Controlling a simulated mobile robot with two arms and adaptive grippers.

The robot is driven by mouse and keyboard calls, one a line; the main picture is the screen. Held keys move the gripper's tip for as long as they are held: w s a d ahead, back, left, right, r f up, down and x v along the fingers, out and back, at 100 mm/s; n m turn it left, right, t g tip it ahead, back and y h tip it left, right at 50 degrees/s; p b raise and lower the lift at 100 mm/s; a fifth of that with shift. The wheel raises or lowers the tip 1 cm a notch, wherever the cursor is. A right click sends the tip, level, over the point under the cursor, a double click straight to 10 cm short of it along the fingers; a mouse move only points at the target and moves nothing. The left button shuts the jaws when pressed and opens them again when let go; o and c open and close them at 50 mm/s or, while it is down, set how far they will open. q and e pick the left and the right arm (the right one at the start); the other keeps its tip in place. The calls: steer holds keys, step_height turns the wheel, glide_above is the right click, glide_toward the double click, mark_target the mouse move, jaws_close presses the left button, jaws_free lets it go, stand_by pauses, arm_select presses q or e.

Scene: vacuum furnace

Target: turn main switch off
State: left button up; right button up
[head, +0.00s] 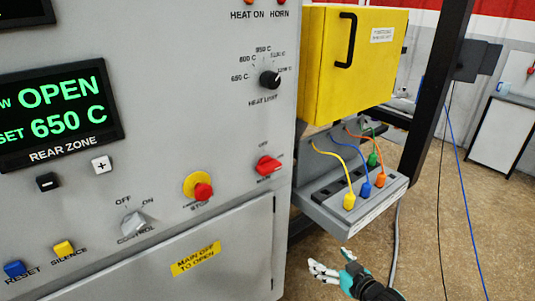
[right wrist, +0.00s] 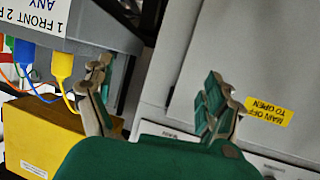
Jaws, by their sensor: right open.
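The main switch (head: 267,164) is a red rotary handle on the grey furnace panel, with an OFF label above it and small lettering below. Its handle lies roughly sideways, slightly tilted. My right gripper (head: 331,262) is open and empty, low and to the right of the switch, apart from the panel. In the right wrist view my right gripper (right wrist: 158,85) has its fingers spread with nothing between them. A label reading MAIN is partly visible behind the gripper there; the switch handle itself is not clear. My left gripper is not in view.
A red emergency stop (head: 202,191) on a yellow disc and a grey control knob (head: 133,223) sit left of the switch. A yellow box (head: 345,75) and a grey connector box (head: 375,208) with coloured plugs stand at right. A yellow label (head: 196,258) reads MAIN OFF TO OPEN.

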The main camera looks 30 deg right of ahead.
steer(key=w+a+r+n+t+y+p, duration=0.1)
steer(key=a+r+t, duration=0.1)
steer(key=r, duration=0.6)
steer(key=w+a+r+t+y, duration=0.1)
steer(key=r, duration=0.7)
steer(key=n+t+y+p, duration=0.1)
glide_toward(273, 169)
steer(key=w+p, duration=0.2)
steer(key=w, duration=0.2)
steer(key=w+p, duration=0.2)
steer(key=w, duration=0.3)
steer(key=shift+a, duration=0.25)
steer(key=shift+w, duration=0.55)
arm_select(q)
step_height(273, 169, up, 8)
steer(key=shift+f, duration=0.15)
arm_select(e)
steer(key=shift+c, duration=0.4)
steer(key=shift+f, duration=0.1)
steer(key=c, duration=1.1)
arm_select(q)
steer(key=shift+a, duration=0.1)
